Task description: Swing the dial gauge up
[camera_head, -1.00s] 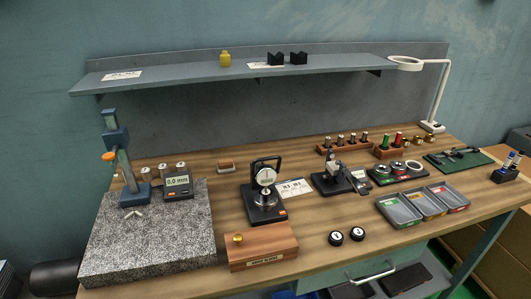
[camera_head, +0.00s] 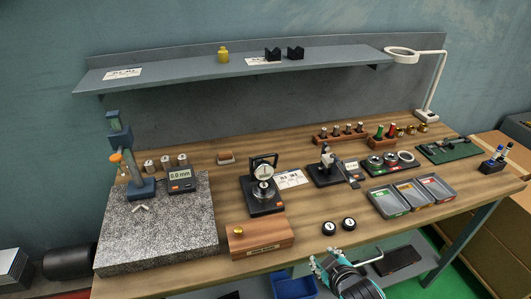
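The dial gauge (camera_head: 264,172) has a round white face and sits on a black stand (camera_head: 263,206) with a dark frame, near the middle of the bench. Its face is upright, above a small round metal piece on the base. My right gripper (camera_head: 330,260) is at the bottom of the view, in front of the bench's front edge and well to the near right of the gauge. Its fingers look spread and nothing shows between them. My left gripper is not in view.
A wooden block box (camera_head: 260,248) stands in front of the gauge. Two black round pieces (camera_head: 338,225) lie to its right. A granite plate (camera_head: 157,241) with a stand is at left. Another gauge stand (camera_head: 328,170) and trays (camera_head: 413,193) are at right. A shelf (camera_head: 170,76) overhangs behind.

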